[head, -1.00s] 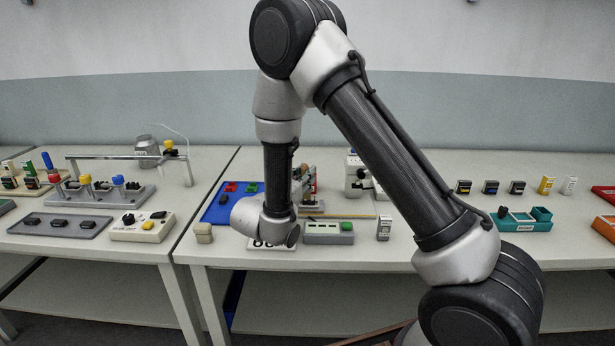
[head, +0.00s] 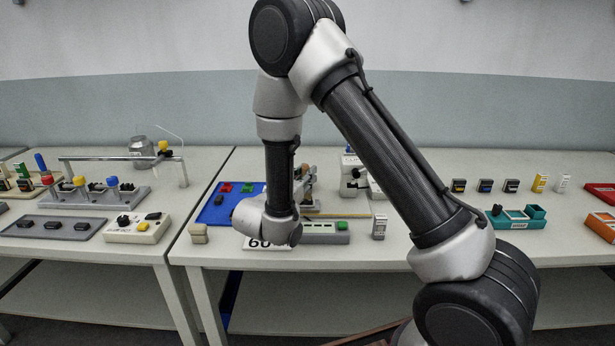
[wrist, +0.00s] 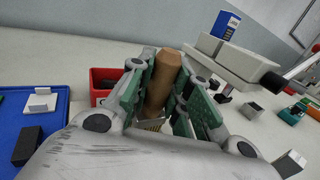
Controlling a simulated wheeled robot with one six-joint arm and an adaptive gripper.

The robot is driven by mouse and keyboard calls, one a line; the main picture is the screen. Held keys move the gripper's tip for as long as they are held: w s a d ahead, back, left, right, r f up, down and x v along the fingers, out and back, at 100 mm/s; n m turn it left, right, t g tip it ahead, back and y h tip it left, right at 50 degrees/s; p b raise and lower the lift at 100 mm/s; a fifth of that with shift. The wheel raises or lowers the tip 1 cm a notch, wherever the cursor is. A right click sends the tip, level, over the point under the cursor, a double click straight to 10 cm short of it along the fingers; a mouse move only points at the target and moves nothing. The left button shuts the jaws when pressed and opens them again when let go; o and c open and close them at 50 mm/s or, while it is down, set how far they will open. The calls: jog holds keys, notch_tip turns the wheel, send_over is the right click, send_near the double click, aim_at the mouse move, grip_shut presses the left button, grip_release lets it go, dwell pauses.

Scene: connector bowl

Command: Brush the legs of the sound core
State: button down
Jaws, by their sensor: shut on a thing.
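My gripper (wrist: 165,85) shows in the wrist view with its green-padded fingers closed around a brown wooden handle (wrist: 163,78), which looks like the brush's. The handle stands roughly upright between the fingers. Pale bristles seem to show low between the fingers, but their tips are hidden. In the head view my gripper is mostly hidden behind my arm, over the middle table near the blue tray (head: 212,213). I cannot make out the sound core or its legs for certain in either view.
A white device (head: 351,176) stands right of my gripper; a white body (wrist: 230,62) also shows close by in the wrist view. A red bin (wrist: 99,97) is left of the fingers. A grey-green box (head: 325,238) and a small block (head: 199,234) sit near the table's front edge.

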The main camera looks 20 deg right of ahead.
jog(key=shift+w+a, duration=0.2)
jog(key=shift+a, duration=0.55)
jog(key=shift+d, duration=0.1)
jog(key=shift+s+d, duration=0.2)
jog(key=shift+d, duration=0.35)
jog(key=shift+s+d, duration=0.15)
jog(key=shift+d, duration=0.35)
jog(key=shift+r, duration=4.55)
jog(key=shift+a, duration=0.1)
notch_tip(320, 180, down, 8)
jog(key=a, duration=0.2)
jog(key=shift+w+a, duration=0.4)
jog(key=shift+w, duration=0.05)
